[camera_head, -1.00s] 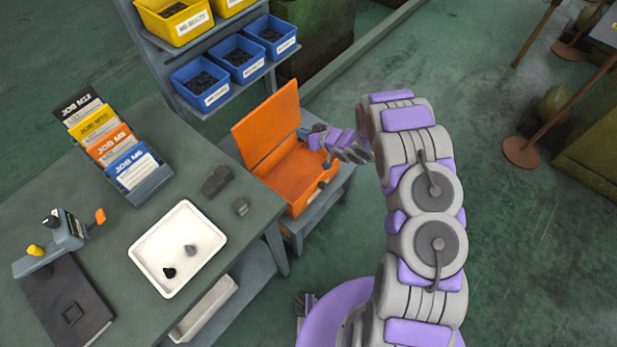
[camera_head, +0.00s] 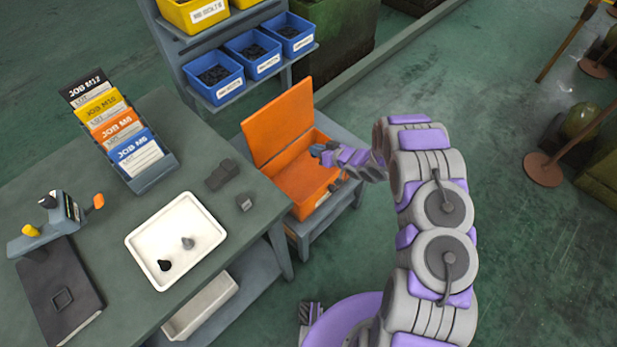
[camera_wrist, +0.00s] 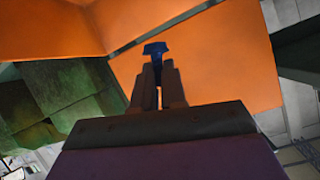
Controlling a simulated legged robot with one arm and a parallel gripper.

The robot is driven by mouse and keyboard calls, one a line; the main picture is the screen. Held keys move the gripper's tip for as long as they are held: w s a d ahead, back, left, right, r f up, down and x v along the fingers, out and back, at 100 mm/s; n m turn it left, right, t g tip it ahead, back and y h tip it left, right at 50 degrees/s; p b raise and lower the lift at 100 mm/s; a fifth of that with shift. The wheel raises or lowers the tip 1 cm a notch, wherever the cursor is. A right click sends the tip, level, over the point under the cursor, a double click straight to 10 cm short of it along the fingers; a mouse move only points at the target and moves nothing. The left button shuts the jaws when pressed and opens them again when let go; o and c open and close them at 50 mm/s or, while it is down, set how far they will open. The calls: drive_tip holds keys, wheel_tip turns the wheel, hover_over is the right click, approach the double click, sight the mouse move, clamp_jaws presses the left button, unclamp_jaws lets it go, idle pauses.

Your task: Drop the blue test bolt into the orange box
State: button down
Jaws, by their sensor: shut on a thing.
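The orange box (camera_head: 302,207) stands with its lid (camera_head: 277,122) raised on a low grey stand beside the workbench. My gripper (camera_wrist: 158,75) is shut on the blue test bolt (camera_wrist: 156,49), whose head shows beyond the fingertips in the wrist view. Behind the bolt the wrist view shows the orange interior of the box (camera_wrist: 225,65). In the head view my gripper (camera_head: 318,151) is over the open box, near the lid side. The bolt is too small to make out clearly there. How high it is above the box floor I cannot tell.
The workbench holds a white tray (camera_head: 137,242) with two small pieces, dark blocks (camera_head: 222,175), and a job card rack (camera_head: 155,178). Blue bins (camera_head: 213,78) and yellow bins sit on a rack behind the box. The floor right of my arm is mostly open.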

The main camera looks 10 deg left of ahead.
drive_tip(key=shift+a, duration=0.6)
drive_tip(key=c, duration=1.6)
unclamp_jaws()
drive_tip(key=shift+a+f, duration=0.1)
drive_tip(key=shift+a, duration=0.1)
drive_tip(key=shift+o, duration=0.8)
drive_tip(key=shift+a, duration=0.1)
drive_tip(key=o, duration=0.3)
drive_tip(key=shift+d, duration=0.45)
drive_tip(key=shift+o, duration=0.2)
drive_tip(key=shift+d, duration=0.3)
